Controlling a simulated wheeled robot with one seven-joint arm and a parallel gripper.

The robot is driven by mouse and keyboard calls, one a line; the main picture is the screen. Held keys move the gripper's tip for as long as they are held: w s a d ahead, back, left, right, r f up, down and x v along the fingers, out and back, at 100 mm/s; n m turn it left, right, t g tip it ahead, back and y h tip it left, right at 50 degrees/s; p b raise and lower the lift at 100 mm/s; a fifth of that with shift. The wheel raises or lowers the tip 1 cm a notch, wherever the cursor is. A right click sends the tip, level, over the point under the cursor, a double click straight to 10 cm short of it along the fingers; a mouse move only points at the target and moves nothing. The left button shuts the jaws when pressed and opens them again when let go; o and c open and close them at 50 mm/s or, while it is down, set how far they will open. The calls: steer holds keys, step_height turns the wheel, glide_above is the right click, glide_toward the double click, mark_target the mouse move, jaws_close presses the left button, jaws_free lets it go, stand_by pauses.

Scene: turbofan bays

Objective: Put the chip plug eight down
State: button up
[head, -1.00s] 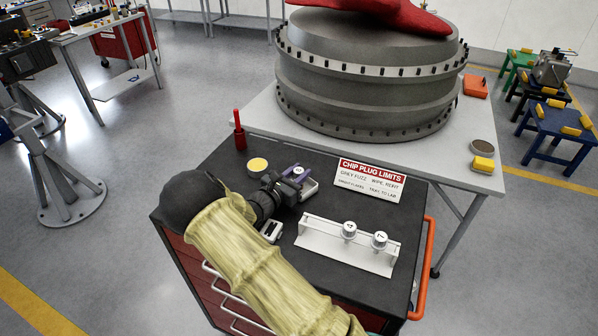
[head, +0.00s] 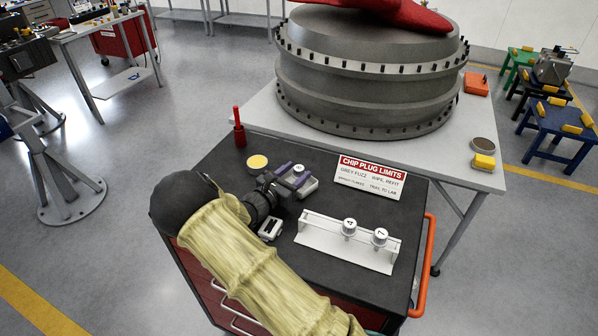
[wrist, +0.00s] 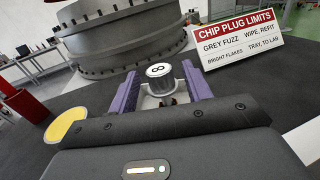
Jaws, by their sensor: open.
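The chip plug marked 8 (wrist: 160,82) stands upright between the two purple fingers in the wrist view. It also shows in the head view (head: 299,171) at a small white tray (head: 309,188) on the dark cart top. My gripper (head: 287,178) is open, its fingers on either side of the plug, with visible gaps in the wrist view. The plug's lower part is partly hidden.
A white rack (head: 340,250) holds plugs marked 4 (head: 349,227) and 7 (head: 380,237). A "CHIP PLUG LIMITS" sign (head: 370,178) stands behind. A yellow disc (head: 257,162) and red post (head: 239,130) are at the back left; a small white-and-black item (head: 270,229) lies near my wrist.

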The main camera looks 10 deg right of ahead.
steer(key=b+v, duration=0.2)
steer(key=v, duration=0.8)
steer(key=shift+a, duration=0.1)
steer(key=shift+w, duration=0.1)
steer(key=shift+r, duration=0.15)
